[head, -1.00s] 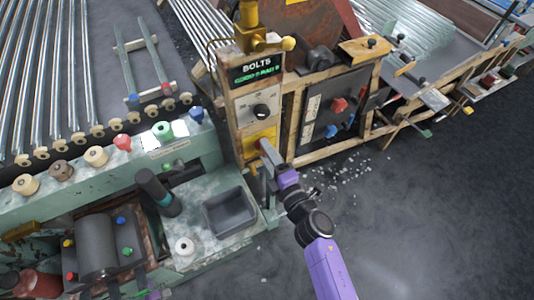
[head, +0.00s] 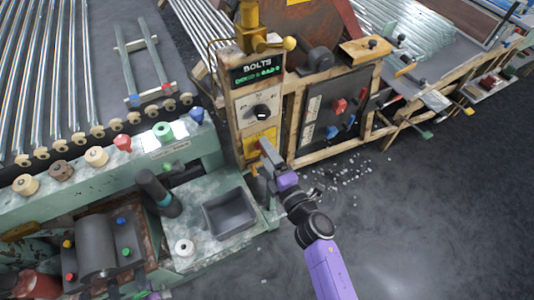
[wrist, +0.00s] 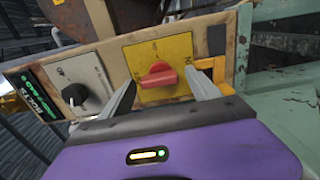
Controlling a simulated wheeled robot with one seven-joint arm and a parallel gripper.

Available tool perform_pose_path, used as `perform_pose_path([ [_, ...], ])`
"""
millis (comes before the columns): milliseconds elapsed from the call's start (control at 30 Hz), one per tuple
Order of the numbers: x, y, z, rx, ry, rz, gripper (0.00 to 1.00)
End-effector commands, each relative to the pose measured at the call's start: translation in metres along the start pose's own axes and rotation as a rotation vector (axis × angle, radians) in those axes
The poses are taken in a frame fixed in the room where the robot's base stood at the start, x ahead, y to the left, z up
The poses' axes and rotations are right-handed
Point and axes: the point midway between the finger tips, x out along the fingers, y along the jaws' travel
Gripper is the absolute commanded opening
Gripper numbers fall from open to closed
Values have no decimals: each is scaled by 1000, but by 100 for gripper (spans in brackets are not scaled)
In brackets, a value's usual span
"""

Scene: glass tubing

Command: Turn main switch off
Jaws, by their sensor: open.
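The main switch is a red rotary knob (wrist: 157,75) on a yellow plate (wrist: 172,52), seen in the wrist view. Its handle lies roughly crosswise in that picture. The yellow plate also shows on the wooden post in the head view (head: 258,136), where my gripper hides most of the knob. My gripper (wrist: 163,88) is open, with one finger to each side of the knob in the wrist view. In the head view my gripper (head: 263,163) is close in front of the plate. I cannot tell whether the fingers touch the knob.
A black dial on a grey plate (head: 261,111) and a BOLTS display (head: 257,72) are above the switch. A panel with red and blue knobs (head: 335,110) stands to the right. A green machine (head: 110,185) with a grey tray (head: 230,212) is left. The dark floor at right is mostly clear.

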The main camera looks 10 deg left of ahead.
Motion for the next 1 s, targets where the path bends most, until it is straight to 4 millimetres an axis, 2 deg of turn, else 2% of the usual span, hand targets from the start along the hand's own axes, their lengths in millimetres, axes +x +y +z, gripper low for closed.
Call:
perform_pose_path([
  [167,-6,1,0,1,-1,0,71],
  [600,-70,0,0,2,-1,-1,71],
  [733,-77,0,0,1,0,0,71],
  [1000,-78,0,0,0,0,0,71],
])
